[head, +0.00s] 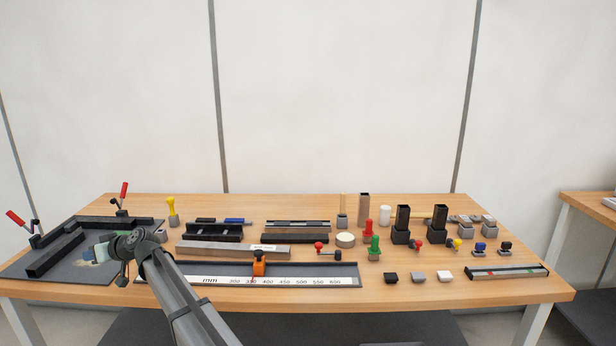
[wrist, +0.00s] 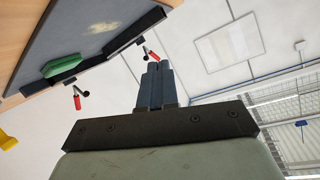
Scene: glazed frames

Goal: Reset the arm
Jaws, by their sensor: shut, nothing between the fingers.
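My gripper (wrist: 156,68) shows in the wrist view with its two fingers together, shut and empty, against the pale wall. In the head view my arm reaches in from the bottom, and its wrist end is over the dark plate (head: 100,268) at the table's left. The fingertips are hard to make out there. The dark plate also shows in the wrist view (wrist: 95,25), at the upper left, apart from the fingers.
Red-handled clamps (head: 15,217) (head: 124,190) stand on the plate beside black bars (head: 55,253). A ruler rail (head: 320,281) with an orange slider (head: 259,264) lies along the front. Blocks, knobs and black holders (head: 401,236) crowd the right. A green piece (wrist: 62,65) lies by the plate's edge bar.

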